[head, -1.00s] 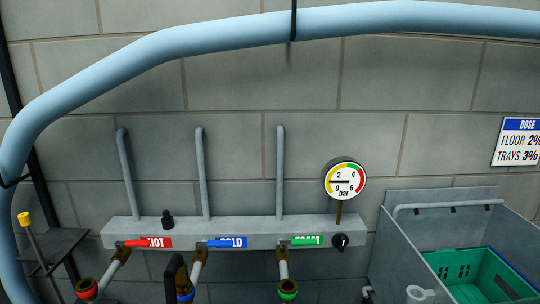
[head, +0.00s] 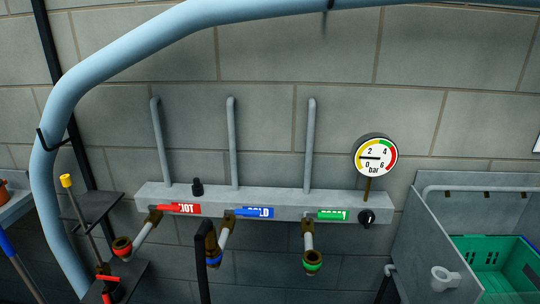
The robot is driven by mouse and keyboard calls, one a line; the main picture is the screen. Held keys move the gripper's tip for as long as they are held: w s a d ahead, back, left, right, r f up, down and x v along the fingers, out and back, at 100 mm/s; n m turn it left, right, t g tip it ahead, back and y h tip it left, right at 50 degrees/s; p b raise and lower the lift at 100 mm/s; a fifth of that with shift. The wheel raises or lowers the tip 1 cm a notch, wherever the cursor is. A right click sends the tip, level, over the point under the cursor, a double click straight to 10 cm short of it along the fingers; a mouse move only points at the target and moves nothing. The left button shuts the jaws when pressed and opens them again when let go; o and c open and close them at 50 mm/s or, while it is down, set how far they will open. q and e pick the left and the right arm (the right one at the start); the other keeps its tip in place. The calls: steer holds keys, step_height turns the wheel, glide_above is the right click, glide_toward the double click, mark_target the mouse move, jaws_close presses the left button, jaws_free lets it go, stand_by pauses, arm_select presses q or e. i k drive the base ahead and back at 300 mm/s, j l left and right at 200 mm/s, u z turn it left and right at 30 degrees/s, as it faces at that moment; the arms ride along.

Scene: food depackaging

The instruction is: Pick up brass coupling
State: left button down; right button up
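I cannot single out a loose brass coupling for certain. Brass-coloured fittings show on the grey wall manifold (head: 290,205). The left outlet ends in a red-ringed brass fitting (head: 122,247), the middle one in a blue-ringed fitting (head: 214,260), and the right one in a green-ringed fitting (head: 312,263). A dark post partly overlaps the middle outlet, and brownish brass shows beside it. Neither of my grippers is in view.
A pressure gauge (head: 375,157) stands above the manifold's right end. A grey sink (head: 425,250) holding a green crate (head: 490,260) is at the right. A thick blue hose (head: 58,110) arches over the left. Dark shelves (head: 92,207) and a blue-handled tool (head: 8,244) are at the left.

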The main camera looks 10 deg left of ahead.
mark_target(207, 246)
steer(key=z, duration=1.35)
steer(key=k+u, duration=0.1)
steer(key=u, duration=1.8)
steer(key=l+u, duration=0.45)
steer(key=k+l, duration=0.05)
